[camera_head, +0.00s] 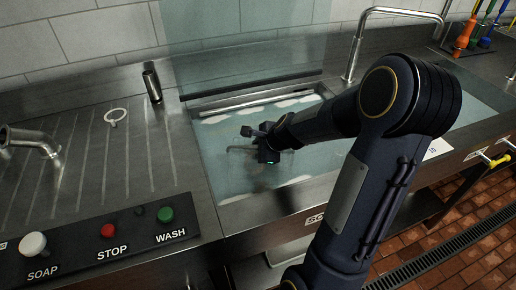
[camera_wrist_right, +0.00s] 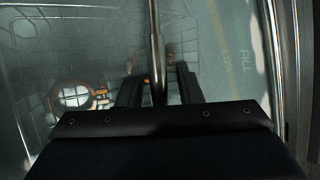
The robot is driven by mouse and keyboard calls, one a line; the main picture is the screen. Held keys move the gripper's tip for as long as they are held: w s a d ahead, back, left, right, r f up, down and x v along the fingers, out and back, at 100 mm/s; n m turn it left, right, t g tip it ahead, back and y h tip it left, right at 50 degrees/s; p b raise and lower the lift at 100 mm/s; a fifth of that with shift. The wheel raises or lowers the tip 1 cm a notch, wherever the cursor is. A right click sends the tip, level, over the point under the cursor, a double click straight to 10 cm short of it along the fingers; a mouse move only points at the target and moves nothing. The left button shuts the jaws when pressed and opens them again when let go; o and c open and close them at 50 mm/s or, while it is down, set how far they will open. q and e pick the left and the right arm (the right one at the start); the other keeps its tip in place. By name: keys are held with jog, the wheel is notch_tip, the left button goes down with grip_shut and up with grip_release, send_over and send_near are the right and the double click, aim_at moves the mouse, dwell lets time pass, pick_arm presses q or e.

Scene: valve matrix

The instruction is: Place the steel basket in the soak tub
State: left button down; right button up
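The soak tub (camera_head: 222,185) is a sunken steel basin of pale, cloudy water in the middle of the counter. The steel basket (camera_wrist_right: 95,45) shows in the right wrist view as a wire grid in the water, at the left and top. In the head view it is too faint to outline. My right gripper (camera_head: 262,148) is low over the tub's water. In the right wrist view its two dark fingers (camera_wrist_right: 158,85) stand apart, with a steel rod (camera_wrist_right: 156,45) running between them and visible gaps either side. My left gripper is out of view.
A tall curved faucet (camera_head: 358,45) stands behind the tub, and a clear panel (camera_head: 240,45) rises at its back. A ribbed drainboard (camera_head: 85,170) with a small white ring (camera_head: 115,116) lies left. SOAP, STOP and WASH buttons (camera_head: 108,230) sit at front left.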

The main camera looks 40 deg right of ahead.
jog(key=p+v, duration=0.5)
jog(key=v, duration=0.6)
jog(key=s+a+r+n+y, duration=0.1)
jog(key=s+a+r+n, duration=0.2)
jog(key=a+n, duration=0.25)
jog(key=s+a+r+n+y, duration=0.2)
jog(key=s+a+r+n, duration=0.1)
jog(key=a+n, duration=0.25)
jog(key=s+a+n+g, duration=0.2)
jog(key=s+a+n, duration=0.5)
jog(key=s+n, duration=0.3)
jog(key=shift+f+n+y, duration=0.25)
jog(key=shift+n+y, duration=0.05)
jog(key=shift+n, duration=0.7)
